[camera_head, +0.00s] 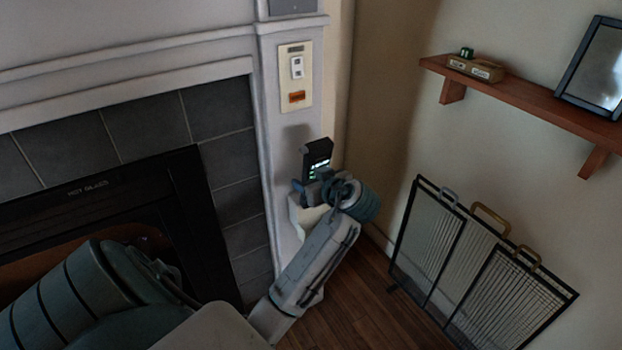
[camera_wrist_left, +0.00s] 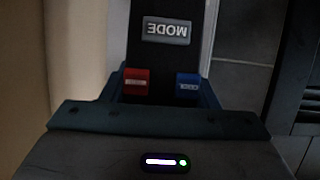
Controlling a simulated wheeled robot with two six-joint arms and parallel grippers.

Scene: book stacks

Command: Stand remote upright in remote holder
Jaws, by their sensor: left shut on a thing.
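My left gripper (camera_head: 312,183) is shut on a black remote (camera_head: 319,152) in front of the pale fireplace pillar. In the left wrist view the remote (camera_wrist_left: 165,60) runs up out of the frame between the blue fingers of the left gripper (camera_wrist_left: 163,93). A grey MODE button, a red button and a blue button show on its face, with MODE upside down. In the head view the remote sticks up above the gripper, slightly tilted. A cream wall plate (camera_head: 304,101) with a white insert and an orange label is above it; I cannot tell whether this is the remote holder.
A dark tiled fireplace (camera_head: 142,128) is at left. A folding screen (camera_head: 480,265) stands on the wood floor at right. A wooden shelf (camera_head: 550,103) on the right wall carries a small box (camera_head: 476,68) and a framed picture (camera_head: 595,70). Open air lies between pillar and shelf.

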